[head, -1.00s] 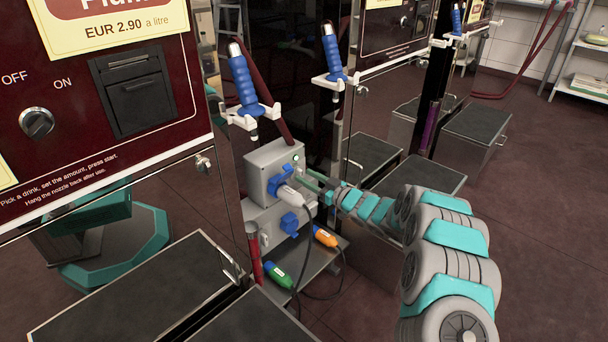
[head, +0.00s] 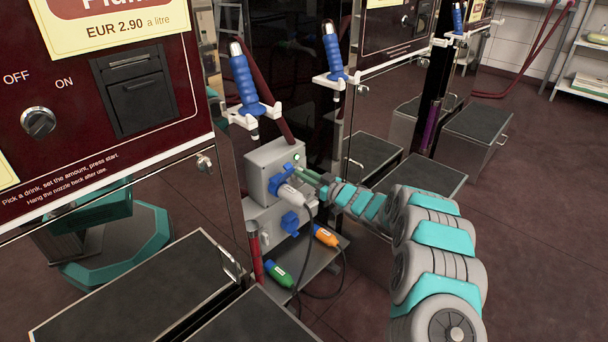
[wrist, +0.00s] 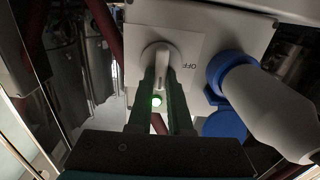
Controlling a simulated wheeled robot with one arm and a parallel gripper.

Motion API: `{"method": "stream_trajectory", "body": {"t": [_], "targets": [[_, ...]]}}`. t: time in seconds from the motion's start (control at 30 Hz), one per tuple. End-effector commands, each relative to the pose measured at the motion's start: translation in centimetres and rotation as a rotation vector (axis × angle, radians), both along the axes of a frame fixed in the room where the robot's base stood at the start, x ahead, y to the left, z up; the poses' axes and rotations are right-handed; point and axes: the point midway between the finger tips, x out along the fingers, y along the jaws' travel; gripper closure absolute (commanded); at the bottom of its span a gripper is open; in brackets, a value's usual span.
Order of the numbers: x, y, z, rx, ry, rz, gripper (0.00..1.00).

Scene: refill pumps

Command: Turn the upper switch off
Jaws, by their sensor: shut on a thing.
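The upper switch (wrist: 161,66) is a pale rotary knob on the face of the upper grey box (head: 262,161). In the wrist view its grip bar lies between my two fingers, along their direction. The word OFF is printed upside down to its right. A green lamp (wrist: 156,101) glows beside the knob, between the fingers; it also shows in the head view (head: 296,156). My gripper (wrist: 161,75) is shut on the knob. In the head view my gripper (head: 306,173) reaches the box from the right, and the knob is largely hidden.
A pale plug (head: 291,194) sits in the upper blue socket close to my gripper, its cable hanging down. A lower grey box with a blue socket (head: 290,222) is beneath. Orange (head: 326,236) and green (head: 279,274) connectors lie on the shelf. Blue nozzles (head: 243,80) hang above.

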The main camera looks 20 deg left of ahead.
Motion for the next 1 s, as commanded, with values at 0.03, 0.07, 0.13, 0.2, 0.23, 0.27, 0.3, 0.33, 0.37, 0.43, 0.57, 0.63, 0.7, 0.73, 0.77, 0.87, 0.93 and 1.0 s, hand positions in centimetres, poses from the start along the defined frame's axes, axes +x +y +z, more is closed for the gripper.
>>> {"method": "stream_trajectory", "body": {"t": [0.03,0.07,0.13,0.2,0.23,0.27,0.3,0.33,0.37,0.43,0.57,0.63,0.7,0.73,0.77,0.87,0.93,1.0], "targets": [[-0.02,0.01,-0.02,0.0,0.0,0.0,1.0],[-0.02,0.01,-0.02,0.0,0.0,0.0,1.0],[-0.02,0.01,-0.02,0.0,0.0,0.0,1.0],[-0.02,0.0,-0.03,-0.001,0.0,0.0,1.0],[-0.02,0.0,-0.03,-0.001,0.0,0.0,1.0],[-0.03,0.0,-0.03,-0.001,0.0,0.001,1.0],[-0.02,0.0,-0.03,-0.001,0.0,0.0,1.0],[-0.02,0.0,-0.03,-0.001,0.0,0.0,1.0],[-0.02,0.0,-0.04,-0.001,0.0,0.001,1.0],[-0.03,0.0,-0.06,-0.002,-0.001,0.001,1.0],[-0.05,0.0,-0.16,-0.009,-0.019,0.001,1.0],[-0.04,-0.08,-0.26,-0.017,-0.038,0.0,1.0],[-0.09,-0.08,-0.39,-0.029,-0.066,0.0,1.0],[-0.13,-0.04,-0.46,-0.036,-0.079,0.0,1.0],[-0.15,-0.06,-0.53,-0.043,-0.096,0.0,1.0],[-0.26,-0.05,-0.77,-0.07,-0.159,0.001,1.0],[-0.33,-0.05,-0.86,-0.094,-0.213,0.001,1.0],[-0.39,-0.03,-0.88,-0.118,-0.274,0.001,1.0]]}}
